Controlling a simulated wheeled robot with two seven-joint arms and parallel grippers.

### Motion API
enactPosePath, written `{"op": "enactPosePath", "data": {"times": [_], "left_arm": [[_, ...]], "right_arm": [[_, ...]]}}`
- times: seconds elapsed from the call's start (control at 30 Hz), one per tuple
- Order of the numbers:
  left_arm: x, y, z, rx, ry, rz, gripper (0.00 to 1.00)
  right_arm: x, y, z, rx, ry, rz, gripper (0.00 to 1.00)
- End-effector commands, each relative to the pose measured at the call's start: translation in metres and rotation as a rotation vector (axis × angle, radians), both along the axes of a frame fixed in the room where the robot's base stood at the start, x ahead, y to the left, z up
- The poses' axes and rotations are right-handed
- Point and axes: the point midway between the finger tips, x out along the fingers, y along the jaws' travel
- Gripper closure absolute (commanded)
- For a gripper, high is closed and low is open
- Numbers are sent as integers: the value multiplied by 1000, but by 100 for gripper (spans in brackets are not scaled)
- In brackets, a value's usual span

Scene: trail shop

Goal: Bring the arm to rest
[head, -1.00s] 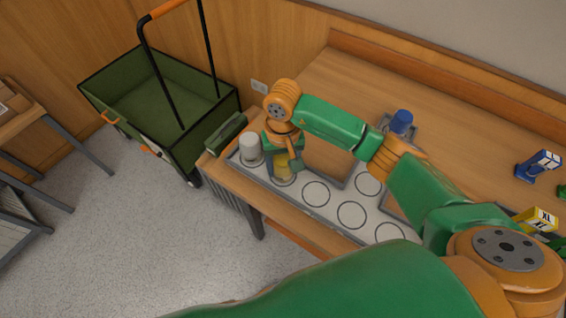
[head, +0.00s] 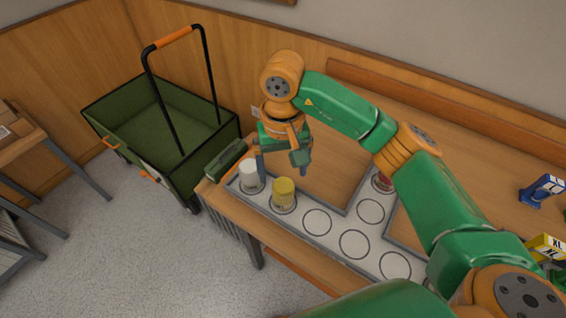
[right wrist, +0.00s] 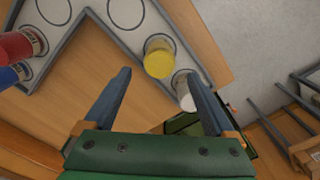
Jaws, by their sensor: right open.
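My right gripper (head: 282,170) is open and empty above the left end of the table. Its two fingers also show spread apart in the right wrist view (right wrist: 160,100). A yellow can (head: 284,195) stands upright on a marked circle of the grey-edged tray (head: 291,227), just below and in front of the gripper. A white can (head: 249,177) stands on the circle to its left. My left gripper is not in view.
A red can (right wrist: 22,44) and a blue can (right wrist: 12,75) stand at the tray's other arm. Several tray circles are empty. A green cart (head: 165,130) stands left of the table. A blue item (head: 541,191) and a yellow box (head: 545,248) are at the right.

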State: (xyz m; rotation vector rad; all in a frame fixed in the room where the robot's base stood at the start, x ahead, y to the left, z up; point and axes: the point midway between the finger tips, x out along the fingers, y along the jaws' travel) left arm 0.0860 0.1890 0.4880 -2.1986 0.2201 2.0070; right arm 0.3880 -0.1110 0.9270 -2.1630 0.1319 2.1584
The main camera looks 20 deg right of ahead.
Motion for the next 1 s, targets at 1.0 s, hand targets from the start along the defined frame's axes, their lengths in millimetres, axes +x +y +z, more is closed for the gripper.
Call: {"op": "enactPosePath", "data": {"times": [1.0], "left_arm": [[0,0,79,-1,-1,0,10]], "right_arm": [[0,0,102,0,1,-2,10]]}}
